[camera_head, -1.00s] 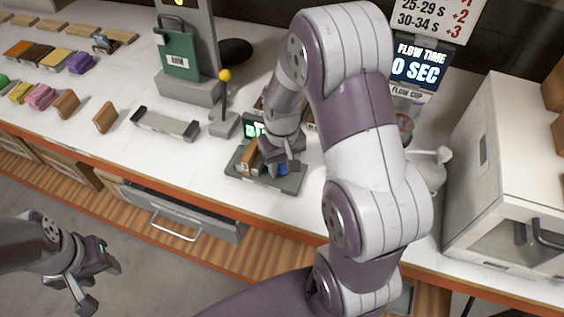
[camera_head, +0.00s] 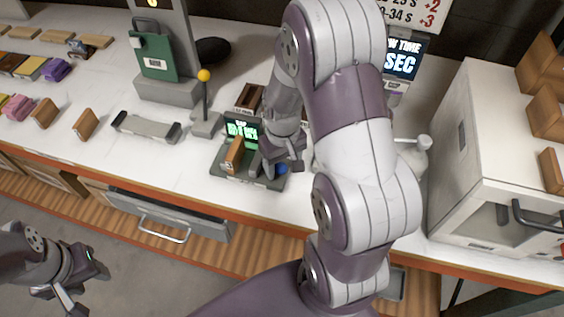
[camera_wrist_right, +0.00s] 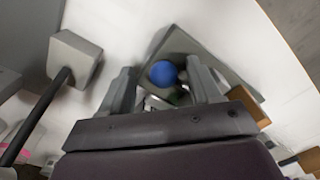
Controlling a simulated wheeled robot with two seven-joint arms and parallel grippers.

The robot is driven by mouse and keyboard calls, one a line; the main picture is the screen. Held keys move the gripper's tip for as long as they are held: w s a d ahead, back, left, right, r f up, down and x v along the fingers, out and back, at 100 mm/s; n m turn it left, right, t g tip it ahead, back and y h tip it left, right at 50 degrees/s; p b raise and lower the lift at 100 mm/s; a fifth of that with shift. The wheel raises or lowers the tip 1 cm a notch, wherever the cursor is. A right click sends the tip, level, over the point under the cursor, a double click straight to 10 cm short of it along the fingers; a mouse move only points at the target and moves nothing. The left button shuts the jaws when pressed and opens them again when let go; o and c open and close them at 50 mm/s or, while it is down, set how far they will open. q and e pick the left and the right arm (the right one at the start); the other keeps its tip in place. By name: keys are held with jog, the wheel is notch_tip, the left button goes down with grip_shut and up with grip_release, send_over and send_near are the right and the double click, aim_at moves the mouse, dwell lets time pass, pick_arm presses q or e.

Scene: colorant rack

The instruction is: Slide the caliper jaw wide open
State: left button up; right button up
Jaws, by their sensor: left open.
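The caliper has a dark grey base (camera_head: 226,174) on the counter and a green-lit screen (camera_head: 238,130) at its back. An orange-brown block (camera_head: 235,155) stands on its left part. A blue ball knob (camera_head: 282,168) sits at its right part; it also shows in the right wrist view (camera_wrist_right: 163,73). My right gripper (camera_head: 283,164) reaches down to the knob. In the right wrist view its two fingers (camera_wrist_right: 160,78) stand apart on either side of the knob; contact is unclear. My left gripper (camera_head: 86,284) is open and empty, low in front of the counter.
A stand with a yellow ball (camera_head: 204,75) is just left of the caliper. A grey bar-like holder (camera_head: 147,127) lies further left, with small coloured blocks beyond. A white cabinet (camera_head: 480,150) stands at the right. A drawer (camera_head: 170,212) is below the counter.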

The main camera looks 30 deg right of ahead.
aim_at(283, 165)
notch_tip(283, 165, up, 13)
jog(key=shift+f, duration=0.15)
dwell(0.5)
